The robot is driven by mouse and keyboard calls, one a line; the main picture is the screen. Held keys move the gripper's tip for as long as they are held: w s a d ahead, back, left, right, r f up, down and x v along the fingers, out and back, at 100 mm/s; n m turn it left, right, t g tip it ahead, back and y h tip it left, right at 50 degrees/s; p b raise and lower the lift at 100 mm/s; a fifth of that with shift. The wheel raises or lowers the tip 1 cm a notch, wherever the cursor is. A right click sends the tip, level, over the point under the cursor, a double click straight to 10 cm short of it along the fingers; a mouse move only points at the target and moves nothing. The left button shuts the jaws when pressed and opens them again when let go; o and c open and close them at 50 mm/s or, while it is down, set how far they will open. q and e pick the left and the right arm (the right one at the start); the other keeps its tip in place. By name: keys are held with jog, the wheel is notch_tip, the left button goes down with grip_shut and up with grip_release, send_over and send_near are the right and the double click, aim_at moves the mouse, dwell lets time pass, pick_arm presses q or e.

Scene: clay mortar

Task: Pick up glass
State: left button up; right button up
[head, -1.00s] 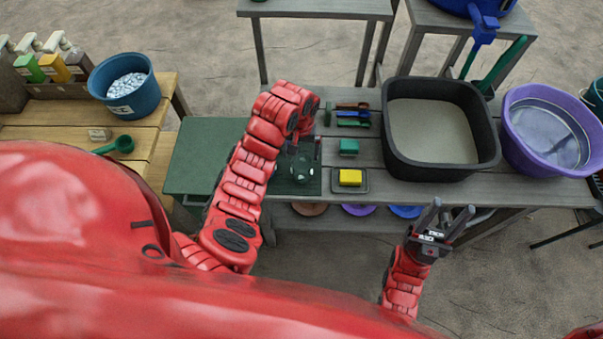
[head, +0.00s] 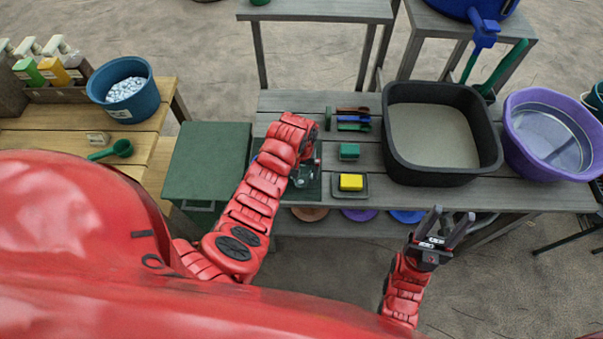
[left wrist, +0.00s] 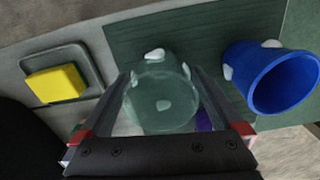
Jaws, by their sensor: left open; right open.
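The glass (left wrist: 160,98) is a clear greenish tumbler with white spots, on a dark green mat (left wrist: 205,38). In the left wrist view it shows between the two open fingers of my left gripper (left wrist: 160,78), which reach along its sides; I cannot tell whether they touch it. In the head view the glass (head: 306,178) is partly hidden by my left wrist and gripper. My right gripper (head: 453,217) is open and empty in front of the bench.
A yellow sponge (head: 351,182) on a grey dish, a green block (head: 349,151) and several coloured tools (head: 353,119) lie right of the glass. Further right are a black tub (head: 392,165) and a purple basin (head: 516,137). A green box (head: 205,160) stands left of my left arm.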

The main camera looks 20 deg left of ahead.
pick_arm(q)
jog(key=c, duration=1.4)
